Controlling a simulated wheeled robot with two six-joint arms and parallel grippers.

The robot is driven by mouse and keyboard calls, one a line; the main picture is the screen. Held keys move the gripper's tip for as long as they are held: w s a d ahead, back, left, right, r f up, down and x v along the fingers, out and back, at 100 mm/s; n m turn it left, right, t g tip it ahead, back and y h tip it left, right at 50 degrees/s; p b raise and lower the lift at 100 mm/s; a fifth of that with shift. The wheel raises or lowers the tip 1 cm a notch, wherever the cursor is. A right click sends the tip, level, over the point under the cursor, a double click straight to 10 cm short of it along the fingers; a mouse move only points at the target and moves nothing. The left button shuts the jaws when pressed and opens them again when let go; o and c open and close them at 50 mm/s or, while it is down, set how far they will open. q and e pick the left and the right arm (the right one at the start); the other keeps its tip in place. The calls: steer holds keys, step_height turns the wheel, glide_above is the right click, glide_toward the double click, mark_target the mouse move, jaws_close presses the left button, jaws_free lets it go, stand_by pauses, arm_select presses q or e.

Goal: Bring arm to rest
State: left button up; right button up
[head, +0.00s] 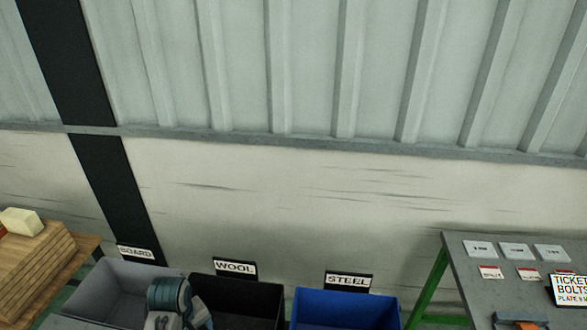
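Neither of my grippers shows in the head view. A rounded teal and grey part at the bottom edge, left of centre, looks like a link of one of my arms. It stands in front of the grey bin (105,285) and the black bin (262,305). I cannot tell from this view which arm it belongs to. Its gripper end is out of sight, so what it holds, if anything, is hidden.
Behind the bins are labels BOARD (136,253), WOOL (235,268) and STEEL (348,281). A blue bin (345,312) is at STEEL. Stacked boards (35,265) lie at left. A grey green-legged table (465,262) with cards stands right. A wall closes the back.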

arm_select(q)
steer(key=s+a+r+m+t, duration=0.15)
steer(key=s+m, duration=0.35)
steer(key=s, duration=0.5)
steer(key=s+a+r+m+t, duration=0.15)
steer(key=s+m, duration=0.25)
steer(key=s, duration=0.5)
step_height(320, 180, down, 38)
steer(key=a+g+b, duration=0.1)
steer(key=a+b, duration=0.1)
steer(key=b, duration=0.6)
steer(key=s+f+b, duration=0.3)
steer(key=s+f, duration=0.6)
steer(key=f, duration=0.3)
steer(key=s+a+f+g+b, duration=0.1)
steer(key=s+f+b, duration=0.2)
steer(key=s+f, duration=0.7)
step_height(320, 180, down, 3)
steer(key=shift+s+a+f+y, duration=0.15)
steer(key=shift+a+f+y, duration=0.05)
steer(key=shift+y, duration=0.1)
